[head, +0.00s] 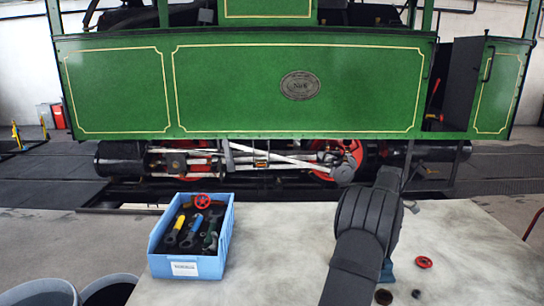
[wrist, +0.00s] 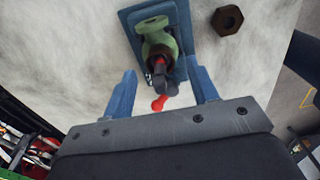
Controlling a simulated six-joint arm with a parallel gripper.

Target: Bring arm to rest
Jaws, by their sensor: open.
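In the wrist view my gripper (wrist: 160,72) shows two blue fingers standing apart with nothing gripped between them. A green valve body (wrist: 154,32) on a blue stand (wrist: 128,17) lies beyond the fingertips. A dark stem with a small red part (wrist: 159,103) points from the valve towards the gap between the fingers; I cannot tell how far below them it is. In the head view my dark arm stands over the right half of the pale table (head: 470,240). It hides my fingers and most of the stand, of which a blue bit (head: 387,272) shows.
A blue bin (head: 190,265) with a red handwheel (head: 202,201) and several tools stands on the table's left part. Another red handwheel (head: 424,262) and a brown nut (head: 383,297) lie right of my arm. A green steam tram (head: 300,120) stands behind the table.

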